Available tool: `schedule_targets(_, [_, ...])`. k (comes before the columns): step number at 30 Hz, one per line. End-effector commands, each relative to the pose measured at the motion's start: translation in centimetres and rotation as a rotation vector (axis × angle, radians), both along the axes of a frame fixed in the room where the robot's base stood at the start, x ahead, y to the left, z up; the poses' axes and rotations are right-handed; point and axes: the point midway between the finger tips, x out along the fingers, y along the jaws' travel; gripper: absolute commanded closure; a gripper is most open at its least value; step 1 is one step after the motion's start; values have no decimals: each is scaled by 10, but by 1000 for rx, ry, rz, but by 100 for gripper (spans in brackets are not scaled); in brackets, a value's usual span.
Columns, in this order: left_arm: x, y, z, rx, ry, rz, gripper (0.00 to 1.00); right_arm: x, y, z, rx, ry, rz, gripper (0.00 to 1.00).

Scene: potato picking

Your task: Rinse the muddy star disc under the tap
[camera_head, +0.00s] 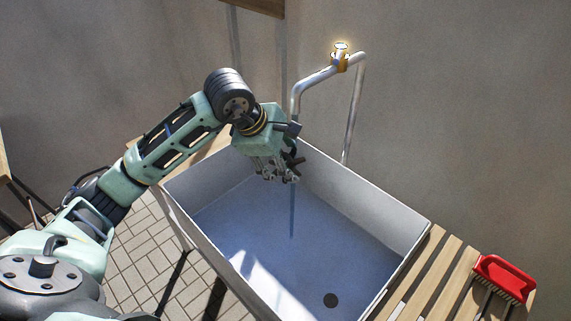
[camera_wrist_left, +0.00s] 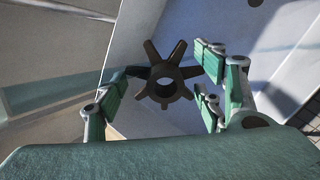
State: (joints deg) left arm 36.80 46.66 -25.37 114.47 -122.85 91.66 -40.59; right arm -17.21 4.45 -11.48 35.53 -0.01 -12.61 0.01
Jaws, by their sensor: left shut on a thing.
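My left gripper (camera_head: 279,174) is over the far left part of the sink (camera_head: 395,216), close under the tap (camera_head: 328,73). It is shut on the star disc (camera_wrist_left: 158,72), a dark brown ring with several blunt arms and a round hole. In the left wrist view the disc sits between the green finger pads. In the head view only a dark part of it shows beside the fingers. A thin bluish water stream (camera_head: 291,215) runs down into the sink below the gripper. Whether it strikes the disc is hard to tell. My right gripper is not in view.
A red brush (camera_head: 506,276) lies on the wooden slats (camera_head: 428,277) to the right of the sink. A dark drain hole (camera_head: 330,300) is in the sink floor near the front. The rest of the sink is empty. A grey wall stands behind.

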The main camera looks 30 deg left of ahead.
Motion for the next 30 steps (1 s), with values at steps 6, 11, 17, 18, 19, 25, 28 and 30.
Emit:
schedule_targets(6, [0,1,0,0,0,0,64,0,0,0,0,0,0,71])
schedule_targets(11, [-1,-2,0,1,0,-2,64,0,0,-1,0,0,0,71])
schedule_targets(17, [-4,-8,0,1,-1,-1,64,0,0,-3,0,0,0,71])
schedule_targets(18, [-4,-9,0,1,-1,-1,64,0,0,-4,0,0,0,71])
schedule_targets(19, [-5,-10,0,1,-1,-1,64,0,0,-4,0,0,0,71])
schedule_targets(25, [-5,-10,0,0,0,-1,64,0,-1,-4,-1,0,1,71])
schedule_targets(28, [-9,-7,-1,1,-1,0,64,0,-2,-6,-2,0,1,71])
schedule_targets(30, [-14,-5,-2,1,0,0,64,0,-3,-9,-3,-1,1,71])
